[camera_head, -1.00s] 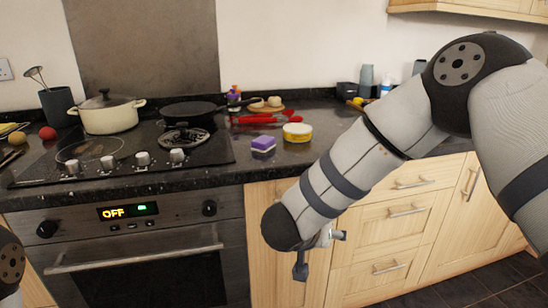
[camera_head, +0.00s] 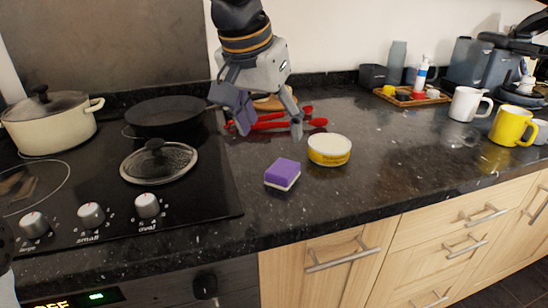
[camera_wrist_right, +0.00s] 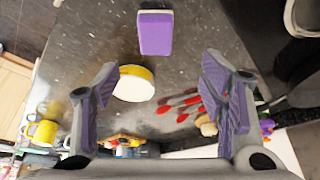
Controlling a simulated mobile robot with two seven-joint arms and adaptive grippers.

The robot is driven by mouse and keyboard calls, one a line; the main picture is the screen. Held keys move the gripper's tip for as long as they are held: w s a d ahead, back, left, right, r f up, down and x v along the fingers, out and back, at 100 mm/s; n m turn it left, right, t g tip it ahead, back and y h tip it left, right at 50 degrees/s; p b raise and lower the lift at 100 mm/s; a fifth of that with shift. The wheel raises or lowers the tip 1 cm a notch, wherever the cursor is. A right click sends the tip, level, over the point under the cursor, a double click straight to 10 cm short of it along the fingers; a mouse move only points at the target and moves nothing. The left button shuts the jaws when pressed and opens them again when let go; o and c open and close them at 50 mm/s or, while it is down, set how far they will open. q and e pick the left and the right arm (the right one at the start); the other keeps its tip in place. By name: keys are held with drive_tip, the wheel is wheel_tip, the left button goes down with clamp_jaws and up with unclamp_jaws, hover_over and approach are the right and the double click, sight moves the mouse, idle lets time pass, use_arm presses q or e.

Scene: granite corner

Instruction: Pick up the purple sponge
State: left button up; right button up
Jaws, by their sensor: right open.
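The purple sponge (camera_head: 282,174) has a white underside and lies on the dark granite counter, right of the hob's edge. It also shows in the right wrist view (camera_wrist_right: 155,33), near the top and beyond the fingertips. My right gripper (camera_head: 268,128) is open and empty above the counter, behind the sponge and apart from it. Its two purple-padded fingers stand wide apart in the right wrist view (camera_wrist_right: 158,82). Only a dark sliver at the left edge of the head view may belong to my left arm; the left gripper does not show.
A yellow-and-white round tub (camera_head: 329,151) stands right of the sponge. Red utensils (camera_head: 268,122) lie behind it. A glass lid (camera_head: 158,162) and black pan (camera_head: 165,117) are on the hob at left. White (camera_head: 467,104) and yellow (camera_head: 512,126) mugs stand at right. Counter in front of the sponge is clear.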

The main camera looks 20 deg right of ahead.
sight(283, 168)
drive_tip(key=x, duration=0.7)
drive_tip(key=s+x, duration=0.1)
drive_tip(key=x, duration=0.2)
drive_tip(key=shift+w+d+f, duration=0.1)
drive_tip(key=shift+f, duration=0.15)
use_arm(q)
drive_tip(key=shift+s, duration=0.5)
use_arm(e)
drive_tip(key=c, duration=1)
drive_tip(key=shift+r, duration=0.1)
